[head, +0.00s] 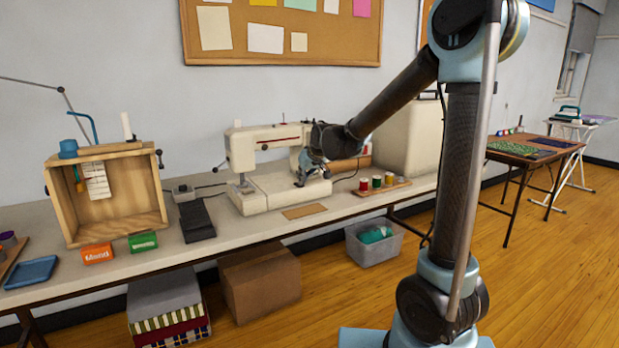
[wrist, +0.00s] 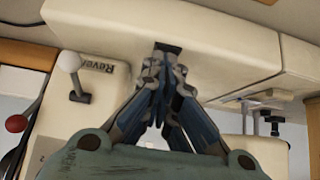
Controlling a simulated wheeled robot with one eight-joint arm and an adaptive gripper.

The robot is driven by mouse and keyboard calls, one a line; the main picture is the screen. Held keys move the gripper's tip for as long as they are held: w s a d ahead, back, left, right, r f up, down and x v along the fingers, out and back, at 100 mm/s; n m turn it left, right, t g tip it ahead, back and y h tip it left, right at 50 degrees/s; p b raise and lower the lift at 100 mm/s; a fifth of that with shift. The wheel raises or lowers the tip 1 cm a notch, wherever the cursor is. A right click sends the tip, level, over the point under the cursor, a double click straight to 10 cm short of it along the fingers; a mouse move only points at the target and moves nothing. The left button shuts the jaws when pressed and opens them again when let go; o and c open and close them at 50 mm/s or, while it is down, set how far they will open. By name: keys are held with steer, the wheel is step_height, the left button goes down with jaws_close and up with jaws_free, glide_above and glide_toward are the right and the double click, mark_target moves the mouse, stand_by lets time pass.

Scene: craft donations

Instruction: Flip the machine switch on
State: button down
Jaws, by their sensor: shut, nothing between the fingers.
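A cream sewing machine (head: 262,136) stands on the long table. My gripper (head: 302,181) is at the right end of the machine. In the wrist view the machine's cream body (wrist: 235,50) fills the upper part. There my gripper (wrist: 166,58) is shut and empty, its fingertips at a small dark slot or switch (wrist: 168,46) on the body. The fingers partly cover it, so I cannot tell its position or whether they touch it.
A red-knobbed lever (wrist: 16,123) is at the wrist view's left edge. A spool tray (head: 376,188) lies right of the machine, and a tan card (head: 304,211) in front. A black pedal (head: 196,220) and an open wooden box (head: 108,230) are to the left.

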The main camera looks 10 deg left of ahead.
steer(key=shift+a, duration=0.1)
stand_by(0.3)
steer(key=shift+w+a+r, duration=0.25)
steer(key=shift+w+a, duration=0.15)
steer(key=shift+w, duration=0.15)
steer(key=shift+r, duration=0.65)
steer(key=r, duration=0.2)
steer(key=shift+s+d+r, duration=0.15)
steer(key=shift+d+r, duration=0.05)
steer(key=shift+r, duration=0.1)
steer(key=s+f+v, duration=0.1)
steer(key=v, duration=0.8)
steer(key=shift+s+d, duration=0.3)
steer(key=shift+d, duration=0.25)
